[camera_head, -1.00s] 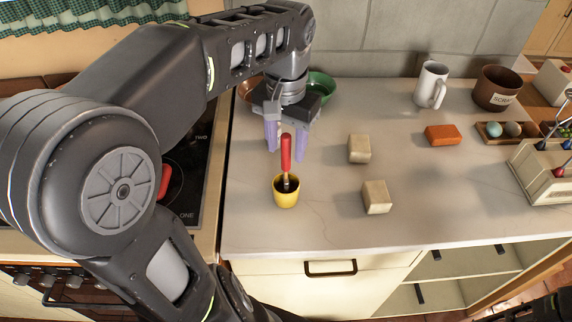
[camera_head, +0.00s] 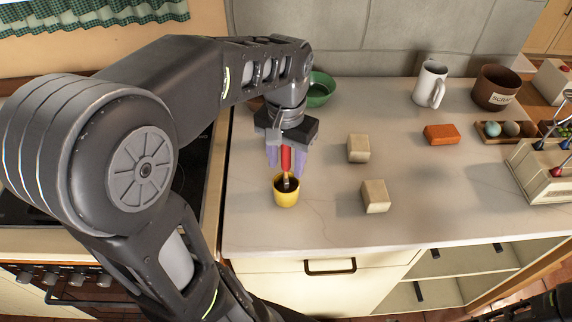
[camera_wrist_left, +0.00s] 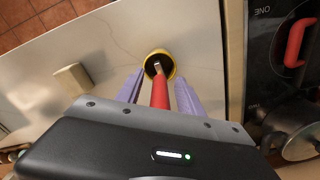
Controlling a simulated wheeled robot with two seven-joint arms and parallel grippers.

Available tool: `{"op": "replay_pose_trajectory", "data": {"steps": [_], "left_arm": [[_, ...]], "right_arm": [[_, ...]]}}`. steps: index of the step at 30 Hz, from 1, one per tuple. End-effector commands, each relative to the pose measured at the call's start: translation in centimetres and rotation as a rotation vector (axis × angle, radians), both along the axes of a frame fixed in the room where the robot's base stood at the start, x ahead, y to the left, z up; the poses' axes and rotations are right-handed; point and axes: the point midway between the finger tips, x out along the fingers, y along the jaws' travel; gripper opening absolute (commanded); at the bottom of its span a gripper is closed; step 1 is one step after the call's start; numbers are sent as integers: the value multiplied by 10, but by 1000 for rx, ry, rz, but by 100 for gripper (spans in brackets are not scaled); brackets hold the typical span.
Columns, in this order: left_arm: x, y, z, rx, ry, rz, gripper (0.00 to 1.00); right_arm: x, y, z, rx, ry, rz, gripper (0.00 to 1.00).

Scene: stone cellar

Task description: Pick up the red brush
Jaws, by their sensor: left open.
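The red brush (camera_head: 286,159) stands upright in a small yellow cup (camera_head: 286,196) on the counter, its red handle up and its lower end inside the cup. In the left wrist view the red handle (camera_wrist_left: 160,92) lies between the purple fingers, above the yellow cup (camera_wrist_left: 171,71). My left gripper (camera_head: 286,165) is open, with one finger on each side of the handle. It also shows in the left wrist view (camera_wrist_left: 158,95). I see a gap between the fingers and the handle. My right gripper does not show.
Two pale blocks (camera_head: 358,149) (camera_head: 375,197) stand right of the cup. A green bowl (camera_head: 320,90) is behind my left gripper. A white mug (camera_head: 430,85), brown pot (camera_head: 496,88) and orange block (camera_head: 441,134) are farther right. The counter front is clear.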

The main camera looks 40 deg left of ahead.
Motion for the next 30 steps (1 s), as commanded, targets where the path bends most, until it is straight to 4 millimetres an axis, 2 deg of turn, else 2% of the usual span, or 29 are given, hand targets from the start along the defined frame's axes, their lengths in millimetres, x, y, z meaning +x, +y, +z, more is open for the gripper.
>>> {"op": "replay_pose_trajectory", "data": {"steps": [2, 16, 30], "left_arm": [[0, 0, 0, 0, 0, 0, 39], [0, 0, 0, 0, 0, 0, 1], [0, 0, 0, 0, 0, 0, 0]], "right_arm": [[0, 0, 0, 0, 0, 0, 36], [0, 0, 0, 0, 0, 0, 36], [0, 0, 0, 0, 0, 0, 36]]}}
